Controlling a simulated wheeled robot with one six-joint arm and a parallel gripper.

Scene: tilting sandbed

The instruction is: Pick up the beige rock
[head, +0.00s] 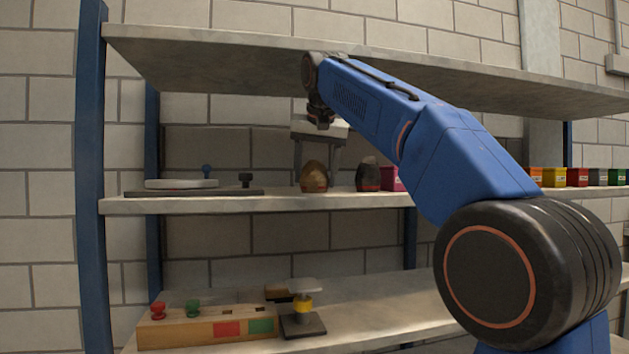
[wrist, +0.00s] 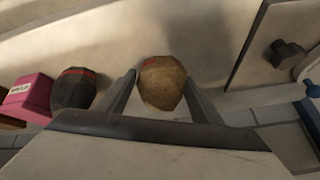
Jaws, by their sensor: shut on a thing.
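The beige rock (head: 314,177) is a rounded tan-brown lump with a red mark near its top. It is at the front part of the middle shelf in the head view. In the wrist view the beige rock (wrist: 162,83) sits between the two fingers. My gripper (head: 316,172) points down from above and is shut on the rock, with one finger on each side; the wrist view shows the fingers (wrist: 160,90) too. I cannot tell whether the rock still touches the shelf.
A dark rock (head: 368,175) with a red band stands close on the right, beside a pink box (head: 390,178). A tilting plate device (head: 182,184) with knobs lies to the left. A wooden block set (head: 205,325) is below.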

